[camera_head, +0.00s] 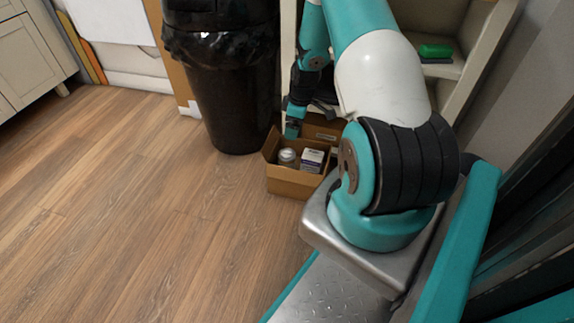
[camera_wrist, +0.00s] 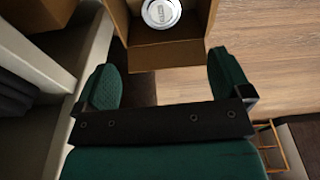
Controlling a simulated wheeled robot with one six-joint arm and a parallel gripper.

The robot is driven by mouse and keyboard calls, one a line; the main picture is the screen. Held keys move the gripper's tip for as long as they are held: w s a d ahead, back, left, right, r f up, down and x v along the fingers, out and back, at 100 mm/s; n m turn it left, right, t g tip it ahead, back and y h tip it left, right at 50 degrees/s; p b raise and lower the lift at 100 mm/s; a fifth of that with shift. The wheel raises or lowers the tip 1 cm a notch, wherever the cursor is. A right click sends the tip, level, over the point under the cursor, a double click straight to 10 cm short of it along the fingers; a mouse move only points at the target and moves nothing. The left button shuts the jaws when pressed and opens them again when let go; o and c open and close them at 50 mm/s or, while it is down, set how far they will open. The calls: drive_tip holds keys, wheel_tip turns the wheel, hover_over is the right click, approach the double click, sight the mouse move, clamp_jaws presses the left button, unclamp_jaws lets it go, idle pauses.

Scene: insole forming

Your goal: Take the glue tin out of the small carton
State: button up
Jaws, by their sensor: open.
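The small carton (camera_head: 287,184) stands open on the wooden floor in the head view. A round tin with a pale lid (camera_head: 287,156), likely the glue tin, is inside at the left, beside a white box with a purple mark (camera_head: 312,158). The wrist view shows the tin's round lid (camera_wrist: 161,13) from above, inside the carton (camera_wrist: 166,54) at the top edge. My gripper (camera_wrist: 168,80) is open and empty, its fingers wide apart, with the carton's near flap beyond them. In the head view my gripper (camera_head: 294,128) is at the carton's back edge.
A black bin with a liner (camera_head: 235,95) stands behind and left of the carton. A shelf unit (camera_head: 480,50) with a green item (camera_head: 435,50) stands at the right. My arm hides the carton's right side. The wooden floor at the left is clear.

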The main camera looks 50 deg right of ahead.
sight(287, 153)
drive_tip(key=f+b, duration=0.2)
drive_tip(key=f, duration=0.1)
drive_tip(key=w+f+b, duration=0.1)
drive_tip(key=f+b, duration=0.1)
drive_tip(key=f, duration=0.2)
drive_tip(key=f+b, duration=0.2)
drive_tip(key=f, duration=0.2)
drive_tip(key=shift+w+a+f, duration=0.15)
drive_tip(key=shift+w+a, duration=0.15)
drive_tip(key=shift+a, duration=0.1)
drive_tip(key=f+b, duration=0.5)
drive_tip(key=shift+w+a, duration=0.25)
drive_tip(key=shift+w, duration=0.15)
drive_tip(key=shift+c, duration=0.2)
drive_tip(key=c, duration=1.1)
